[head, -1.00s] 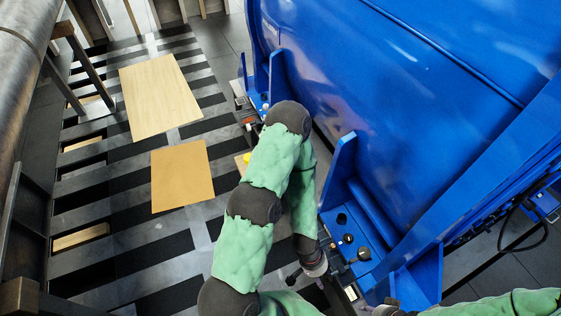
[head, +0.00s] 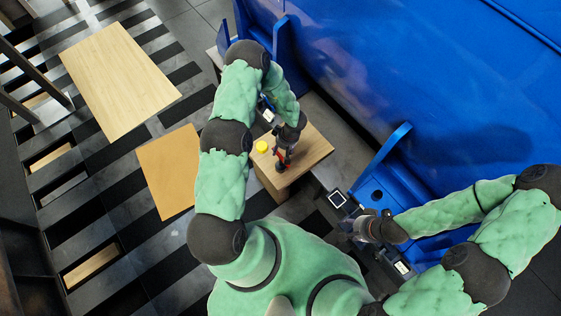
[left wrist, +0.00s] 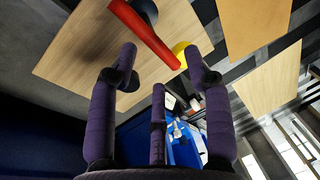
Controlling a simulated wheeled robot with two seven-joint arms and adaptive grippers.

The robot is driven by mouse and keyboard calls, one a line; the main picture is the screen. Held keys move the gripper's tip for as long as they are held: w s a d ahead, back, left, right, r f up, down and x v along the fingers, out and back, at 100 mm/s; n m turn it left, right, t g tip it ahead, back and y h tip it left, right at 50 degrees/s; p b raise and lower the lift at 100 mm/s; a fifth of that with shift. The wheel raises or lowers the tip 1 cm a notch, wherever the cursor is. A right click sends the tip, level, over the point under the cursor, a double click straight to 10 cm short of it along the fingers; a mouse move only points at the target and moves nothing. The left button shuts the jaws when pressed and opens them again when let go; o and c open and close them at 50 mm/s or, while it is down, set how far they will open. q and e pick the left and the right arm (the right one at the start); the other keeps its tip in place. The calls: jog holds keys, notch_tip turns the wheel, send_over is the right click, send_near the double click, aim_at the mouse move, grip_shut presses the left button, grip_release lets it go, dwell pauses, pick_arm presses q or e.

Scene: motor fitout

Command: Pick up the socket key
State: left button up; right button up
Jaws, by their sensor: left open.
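A tool with a red handle and a dark round end, which I take for the socket key (head: 281,155), is at the small wooden table (head: 312,150). In the left wrist view the socket key (left wrist: 146,36) lies just beyond my fingertips, with its dark end on the far side. My left gripper (head: 284,147) is over the table at the key; in the left wrist view the gripper (left wrist: 162,62) has its fingers wide apart and nothing between them. My right gripper (head: 352,228) is by the blue machine's base, its fingers too small to read.
A yellow round object (head: 262,147) stands on the table beside the key. The big blue machine (head: 400,75) fills the right side. Two wooden boards (head: 118,80) and (head: 168,172) lie on the striped floor at left. Small dark devices (head: 337,200) sit near my right gripper.

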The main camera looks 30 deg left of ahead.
aim_at(281, 159)
pick_arm(q)
notch_tip(281, 159, down, 10)
jog(key=n+g+h+b, duration=0.1)
jog(key=n+b, duration=0.1)
jog(key=b, duration=0.2)
jog(key=shift+s+a+f, duration=0.1)
dwell(0.6)
grip_shut()
